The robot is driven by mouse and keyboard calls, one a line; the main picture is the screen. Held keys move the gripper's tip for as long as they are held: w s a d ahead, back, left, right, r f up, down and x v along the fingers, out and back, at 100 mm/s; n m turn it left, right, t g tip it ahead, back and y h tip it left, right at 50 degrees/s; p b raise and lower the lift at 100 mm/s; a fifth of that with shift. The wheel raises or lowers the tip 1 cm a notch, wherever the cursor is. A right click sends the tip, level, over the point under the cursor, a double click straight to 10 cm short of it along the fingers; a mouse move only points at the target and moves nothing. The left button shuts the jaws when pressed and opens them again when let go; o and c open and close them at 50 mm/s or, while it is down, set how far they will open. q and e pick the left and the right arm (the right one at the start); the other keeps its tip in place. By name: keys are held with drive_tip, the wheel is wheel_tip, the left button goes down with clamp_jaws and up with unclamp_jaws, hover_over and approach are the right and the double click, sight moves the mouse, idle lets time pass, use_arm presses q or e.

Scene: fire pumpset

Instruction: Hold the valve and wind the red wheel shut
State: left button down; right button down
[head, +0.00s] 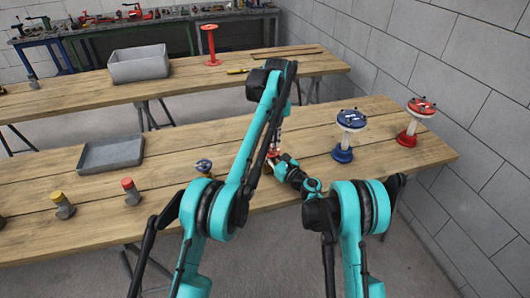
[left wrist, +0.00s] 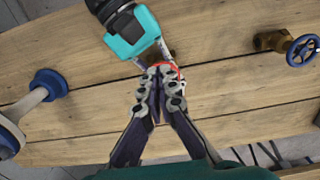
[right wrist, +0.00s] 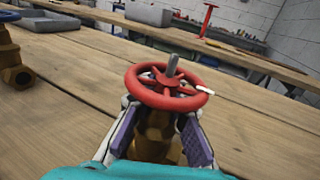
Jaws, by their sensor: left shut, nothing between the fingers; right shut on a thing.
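The valve has a brass body (right wrist: 155,135) and a red spoked wheel (right wrist: 167,86) on a grey stem; a white mark sits on the rim's right side. My right gripper (right wrist: 158,128) has its fingers on both sides of the brass body, below the wheel. In the head view the red wheel (head: 272,155) is partly hidden by my arms. My left gripper (left wrist: 158,76) is shut and empty, its fingertips over the red wheel (left wrist: 168,66) and hiding most of it. Whether they touch it cannot be told. The left gripper does not show in the right wrist view.
A blue-wheeled valve (head: 203,166) stands left of my left arm. A blue flanged piece (head: 348,135) and a red one (head: 415,122) stand at the right. A grey tray (head: 111,153), a yellow-capped fitting (head: 62,204) and a red-capped fitting (head: 130,191) are at the left.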

sight(277, 154)
use_arm(q)
wheel_tip(277, 154, down, 7)
drive_tip(key=d, duration=0.2)
drive_tip(key=shift+w+r, duration=0.2)
idle(0.5)
drive_tip(key=shift+w, duration=0.1)
idle(0.6)
drive_tip(key=shift+s+a, duration=0.25)
drive_tip(key=shift+a, duration=0.25)
drive_tip(key=shift+s+a, duration=0.2)
drive_tip(key=shift+a, duration=0.15)
drive_tip(key=shift+s+a, duration=0.1)
drive_tip(key=shift+a, duration=0.2)
drive_tip(key=shift+a, duration=0.4)
drive_tip(key=shift+a, duration=0.25)
